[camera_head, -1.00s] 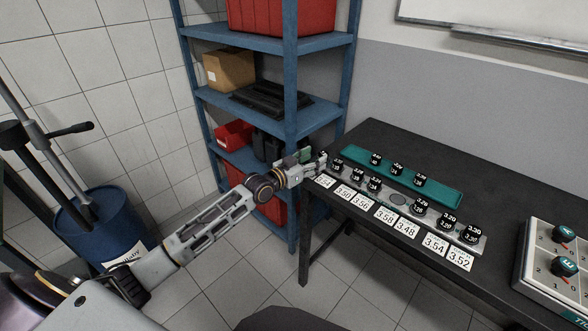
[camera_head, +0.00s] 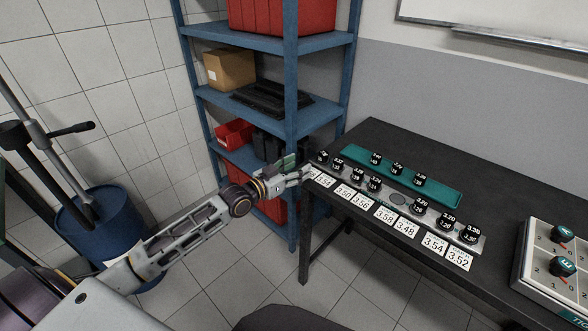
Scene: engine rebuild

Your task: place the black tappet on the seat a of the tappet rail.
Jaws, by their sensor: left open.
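The tappet rail (camera_head: 409,207) is a grey strip along the front of the dark table, carrying several black tappets with white numbers. A black tappet (camera_head: 322,157) stands upright at its far left end. One round seat (camera_head: 398,199) near the middle of the rail is empty. Seat letters are too small to read. My left gripper (camera_head: 309,173) is open and apart from the end tappet, just to its left and slightly below it in the picture, at the table's left edge. My right gripper is not in view.
A teal tray (camera_head: 440,191) behind the rail holds three black tappets (camera_head: 397,168). White number cards (camera_head: 384,216) lie in front of the rail. A blue shelf (camera_head: 292,130) rises close behind my left gripper.

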